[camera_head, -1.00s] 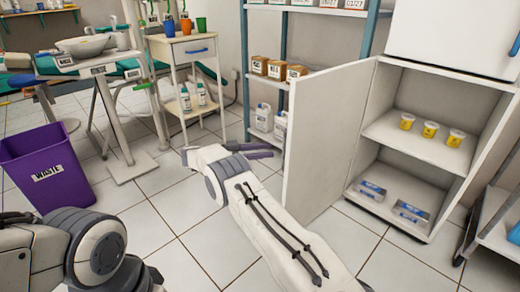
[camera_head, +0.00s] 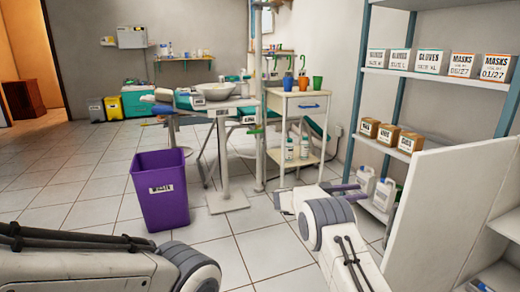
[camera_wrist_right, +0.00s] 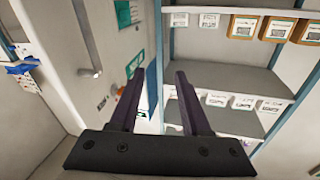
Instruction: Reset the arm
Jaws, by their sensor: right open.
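My right arm comes in from the bottom right of the head view. Its gripper (camera_head: 346,188) shows its purple fingers beyond the wrist, in front of the shelf rack. In the right wrist view the two dark purple fingers (camera_wrist_right: 159,84) stand apart with nothing between them. My left arm shows only as links at the bottom left of the head view; its gripper is out of the picture.
The shelf rack (camera_head: 391,100) with boxes and the open white cabinet door (camera_head: 450,210) stand close on the right. A purple waste bin (camera_head: 160,205) and a white trolley (camera_head: 296,104) stand ahead. Floor at the left is clear.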

